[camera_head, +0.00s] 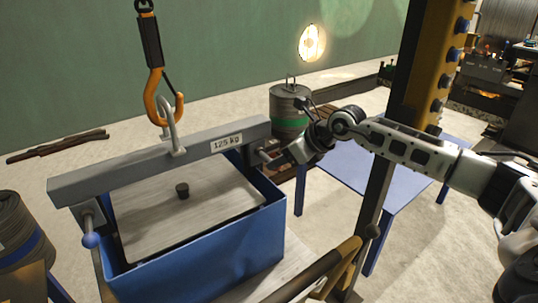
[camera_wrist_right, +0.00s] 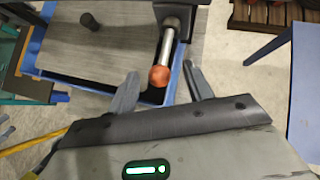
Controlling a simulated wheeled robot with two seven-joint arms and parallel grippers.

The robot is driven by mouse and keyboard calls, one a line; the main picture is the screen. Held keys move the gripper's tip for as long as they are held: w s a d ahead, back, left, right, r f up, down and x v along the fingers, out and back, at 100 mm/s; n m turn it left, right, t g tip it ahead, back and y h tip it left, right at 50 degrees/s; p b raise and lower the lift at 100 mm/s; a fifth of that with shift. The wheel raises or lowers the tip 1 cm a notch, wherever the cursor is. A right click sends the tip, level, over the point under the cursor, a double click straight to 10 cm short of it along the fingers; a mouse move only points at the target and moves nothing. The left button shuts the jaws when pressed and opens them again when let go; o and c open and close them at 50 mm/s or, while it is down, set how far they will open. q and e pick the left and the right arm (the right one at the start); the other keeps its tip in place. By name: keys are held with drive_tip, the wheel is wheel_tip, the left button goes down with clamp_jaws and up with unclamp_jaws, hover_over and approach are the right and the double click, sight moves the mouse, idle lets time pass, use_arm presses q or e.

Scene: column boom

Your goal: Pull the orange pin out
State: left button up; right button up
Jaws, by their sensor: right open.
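The orange pin (camera_wrist_right: 160,77) shows in the right wrist view as a metal shaft with an orange ball end, sticking out from the beam's end fitting. In the head view its ball is hidden at my gripper. My right gripper (camera_wrist_right: 161,72) is open, with one finger on each side of the ball in that picture; I cannot tell whether they touch it. In the head view, the right gripper (camera_head: 272,160) is at the right end of the grey beam (camera_head: 130,163), labelled 125 kg. My left gripper is not in view.
An orange hook (camera_head: 155,100) holds the beam's shackle over a blue box (camera_head: 215,262). A blue-ended pin (camera_head: 90,240) is at the beam's left end. A blue table (camera_head: 365,175) and a dark yellow column (camera_head: 425,75) stand right. A drum (camera_head: 289,108) stands behind.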

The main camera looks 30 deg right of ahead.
use_arm(q)
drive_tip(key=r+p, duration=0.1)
drive_tip(key=p, duration=0.1)
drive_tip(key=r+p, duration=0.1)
drive_tip(key=p, duration=0.1)
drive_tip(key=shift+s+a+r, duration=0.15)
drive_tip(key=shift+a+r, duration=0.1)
use_arm(e)
drive_tip(key=s+d+r, duration=0.1)
drive_tip(key=s+r, duration=0.2)
drive_tip(key=r, duration=0.5)
drive_tip(key=shift+d+r, duration=0.15)
drive_tip(key=shift+r, duration=0.25)
drive_tip(key=shift+s, duration=0.1)
